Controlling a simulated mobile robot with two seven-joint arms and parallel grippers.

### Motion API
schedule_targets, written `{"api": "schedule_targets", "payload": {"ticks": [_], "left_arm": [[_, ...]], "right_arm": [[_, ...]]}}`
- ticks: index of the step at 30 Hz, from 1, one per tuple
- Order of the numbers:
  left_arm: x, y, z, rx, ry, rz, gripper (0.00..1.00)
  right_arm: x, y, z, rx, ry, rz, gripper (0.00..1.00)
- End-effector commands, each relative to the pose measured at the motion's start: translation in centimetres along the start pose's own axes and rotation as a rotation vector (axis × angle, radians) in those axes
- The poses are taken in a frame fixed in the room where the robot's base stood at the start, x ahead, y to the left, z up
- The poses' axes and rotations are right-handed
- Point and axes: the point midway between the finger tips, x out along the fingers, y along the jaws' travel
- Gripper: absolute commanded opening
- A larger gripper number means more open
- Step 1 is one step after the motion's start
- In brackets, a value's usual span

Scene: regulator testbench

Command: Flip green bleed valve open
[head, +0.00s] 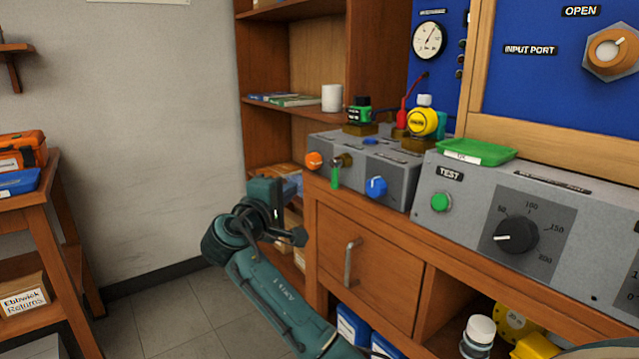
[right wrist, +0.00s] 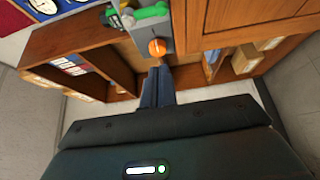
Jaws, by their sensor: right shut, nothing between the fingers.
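The green bleed valve (head: 335,178) is a small green lever hanging down on the front of the grey test box, beside an orange knob. In the right wrist view, a green handle (right wrist: 150,12) shows at the top edge, past the orange knob (right wrist: 157,48). My right gripper (head: 296,183) is at the left end of the box, to the left of the lever and apart from it. Its fingers (right wrist: 157,72) are shut and empty, pointing toward the orange knob. My left gripper is not in view.
The orange knob (head: 314,160) and a blue knob (head: 376,187) flank the lever. A wooden drawer cabinet (head: 375,275) stands below the box. A grey TEST panel (head: 470,215) is to the right, and an open shelf (head: 290,115) is behind. Open floor lies left of my right arm.

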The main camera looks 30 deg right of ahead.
Motion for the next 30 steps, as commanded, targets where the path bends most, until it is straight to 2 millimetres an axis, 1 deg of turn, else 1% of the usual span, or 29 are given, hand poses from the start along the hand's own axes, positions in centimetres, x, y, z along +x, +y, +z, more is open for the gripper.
{"api": "schedule_targets", "payload": {"ticks": [2,5,8,15,20,30], "left_arm": [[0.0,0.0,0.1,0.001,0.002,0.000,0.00],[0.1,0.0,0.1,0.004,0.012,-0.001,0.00],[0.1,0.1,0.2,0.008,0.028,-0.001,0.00],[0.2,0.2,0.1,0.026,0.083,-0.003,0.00],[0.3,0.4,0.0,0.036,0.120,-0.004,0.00],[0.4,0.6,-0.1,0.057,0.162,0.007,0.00]], "right_arm": [[0.3,0.0,0.0,0.000,-0.001,0.000,0.00],[1.2,-0.1,0.1,-0.001,-0.002,0.001,0.00],[2.9,-0.1,0.1,-0.001,-0.003,0.001,0.00],[7.5,-0.1,0.1,-0.001,-0.002,0.001,0.00],[10.2,-0.1,0.1,0.000,-0.002,-0.001,0.00],[9.0,-0.2,3.1,0.001,0.000,0.000,0.00]]}}
